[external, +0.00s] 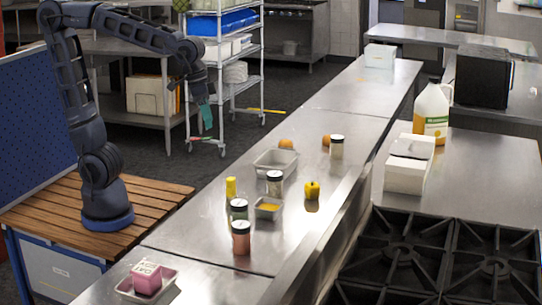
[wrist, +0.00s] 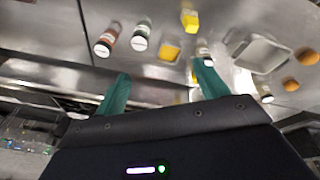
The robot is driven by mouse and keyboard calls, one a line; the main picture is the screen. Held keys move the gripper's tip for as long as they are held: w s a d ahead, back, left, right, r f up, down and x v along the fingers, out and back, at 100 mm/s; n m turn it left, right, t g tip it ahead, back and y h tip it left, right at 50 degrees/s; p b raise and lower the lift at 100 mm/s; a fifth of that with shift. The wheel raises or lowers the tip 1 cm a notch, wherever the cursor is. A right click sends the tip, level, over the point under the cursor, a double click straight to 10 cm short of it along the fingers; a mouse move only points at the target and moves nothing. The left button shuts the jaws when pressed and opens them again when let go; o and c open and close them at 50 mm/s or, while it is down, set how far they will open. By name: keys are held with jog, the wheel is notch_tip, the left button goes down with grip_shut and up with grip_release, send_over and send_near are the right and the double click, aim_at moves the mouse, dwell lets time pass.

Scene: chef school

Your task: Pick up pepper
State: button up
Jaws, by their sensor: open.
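The yellow pepper (external: 312,190) sits on the steel counter in the external view, right of the small tray of yellow food. In the wrist view, a small yellow patch beside the right finger appears to be the pepper (wrist: 194,76), mostly hidden by that finger. My gripper (external: 206,116) has teal fingers and hangs in the air left of the counter, well apart from the pepper. In the wrist view its fingers are spread wide with nothing between them.
Two orange round items (external: 286,144) lie farther back. The counter right of the pepper is clear.

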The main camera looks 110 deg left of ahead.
jog(key=w+a+f+n+g, duration=0.1)
jog(key=w+a+f+n, duration=0.2)
jog(key=w+a, duration=0.3)
jog(key=w+a+f+n, duration=0.2)
jog(key=w+a, duration=0.2)
jog(key=w, duration=0.5)
jog(key=n+g, duration=0.2)
jog(key=n, duration=0.3)
send_near(312, 184)
jog(key=shift+a, duration=0.15)
jog(key=shift+w+a+f+n, duration=0.2)
jog(key=shift+f+n, duration=0.1)
jog(key=shift+f, duration=0.2)
notch_tip(312, 184, down, 5)
jog(key=shift+s+r, duration=0.1)
jog(key=shift+d+f, duration=0.15)
jog(key=shift+f, duration=1.25)
jog(key=shift+d+f, duration=0.1)
jog(key=shift+f, duration=1.3)
jog(key=c, duration=1.1)
jog(key=shift+r, duration=0.15)
